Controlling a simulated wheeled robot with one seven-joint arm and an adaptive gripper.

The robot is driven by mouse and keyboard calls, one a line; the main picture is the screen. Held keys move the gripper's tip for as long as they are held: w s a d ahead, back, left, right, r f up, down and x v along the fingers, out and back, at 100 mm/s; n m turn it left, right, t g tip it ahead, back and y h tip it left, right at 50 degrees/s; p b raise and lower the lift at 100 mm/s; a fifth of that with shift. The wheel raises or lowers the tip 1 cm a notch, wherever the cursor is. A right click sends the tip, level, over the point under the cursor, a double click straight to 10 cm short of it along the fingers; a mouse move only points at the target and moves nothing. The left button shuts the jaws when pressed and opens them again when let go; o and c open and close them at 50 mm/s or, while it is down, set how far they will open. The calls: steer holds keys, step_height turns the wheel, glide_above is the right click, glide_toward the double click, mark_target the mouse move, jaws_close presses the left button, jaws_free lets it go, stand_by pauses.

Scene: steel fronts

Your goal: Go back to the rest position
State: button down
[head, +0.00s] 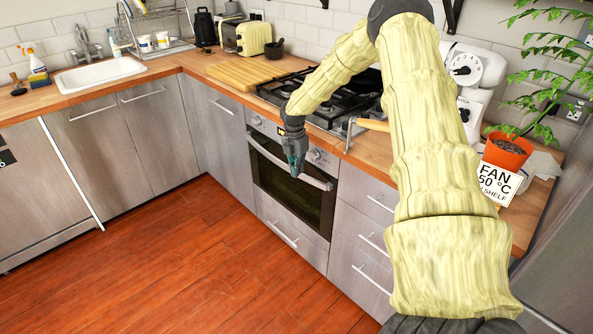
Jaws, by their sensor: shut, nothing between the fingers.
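My gripper (294,168) is in front of the oven (284,193), near its long handle (262,152). It points downward and its fingers are shut, with nothing seen between them. The gripper covers part of the handle, and I cannot tell whether it touches it. The oven door is closed. My arm reaches up from the lower right, bends at the top and comes down over the hob towards the oven front.
The gas hob (325,97) lies above the oven, partly behind my arm. A white mixer (474,75) and an orange plant pot (507,152) stand on the right counter. The wooden floor (180,270) is clear.

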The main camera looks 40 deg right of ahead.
steer(key=s+a+f+m+y, duration=0.1)
steer(key=s+a+f+m, duration=0.2)
steer(key=s+a+f, duration=0.5)
steer(key=s+a+f+m, duration=0.1)
steer(key=a+f+m, duration=0.3)
steer(key=a, duration=0.7)
steer(key=s+a+f+m+y, duration=0.1)
steer(key=s+a+f+m, duration=0.1)
steer(key=s+a+f, duration=0.6)
steer(key=s+a+f+m, duration=0.1)
steer(key=s+a+m, duration=0.4)
steer(key=s, duration=0.8)
steer(key=s+a+f+m+h, duration=0.1)
steer(key=s+a+m, duration=0.5)
steer(key=s, duration=0.6)
steer(key=shift+s+a+m+t+h, duration=0.3)
steer(key=shift+s+a+t, duration=0.1)
steer(key=shift+a, duration=0.4)
